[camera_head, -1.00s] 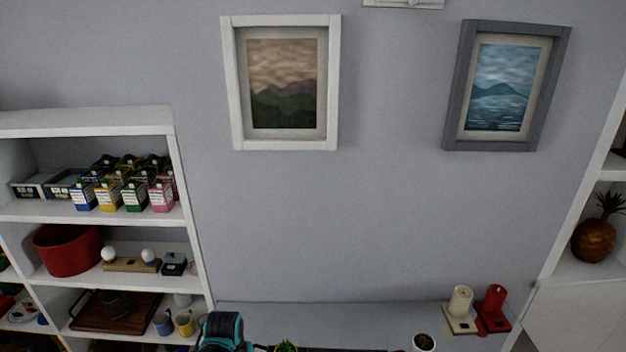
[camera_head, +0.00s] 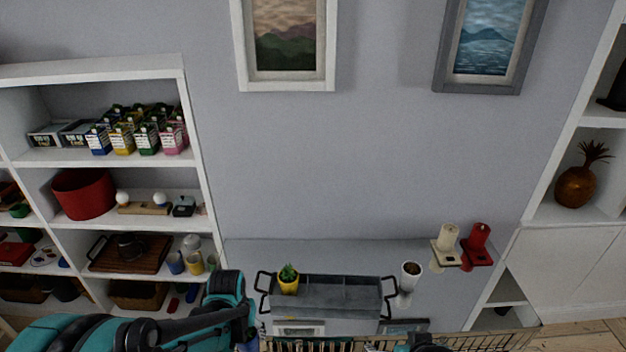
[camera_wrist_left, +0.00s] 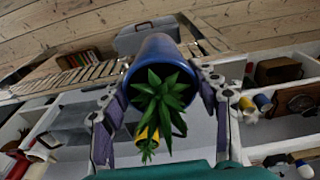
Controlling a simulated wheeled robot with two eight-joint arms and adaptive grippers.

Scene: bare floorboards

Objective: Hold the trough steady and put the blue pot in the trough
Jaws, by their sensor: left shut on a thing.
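The grey trough (camera_head: 335,297) with black end handles stands on the ledge below the wall. A yellow pot (camera_head: 288,287) with a small green plant stands at its left end. My left gripper (camera_wrist_left: 160,100) is shut on the blue pot (camera_wrist_left: 153,57), which holds a spiky green plant. In the head view the blue pot (camera_head: 247,343) shows only as a sliver below my left arm, in front of the trough's left end. The yellow pot (camera_wrist_left: 150,133) also shows past the plant in the left wrist view. A dark piece of my right arm shows at the bottom edge; its fingers cannot be made out.
A white pot (camera_head: 411,271) stands just right of the trough. A cream candle holder (camera_head: 446,246) and a red one (camera_head: 477,248) are further right. A slatted wooden edge (camera_head: 310,344) runs in front of the trough. Full shelves (camera_head: 125,160) stand at the left.

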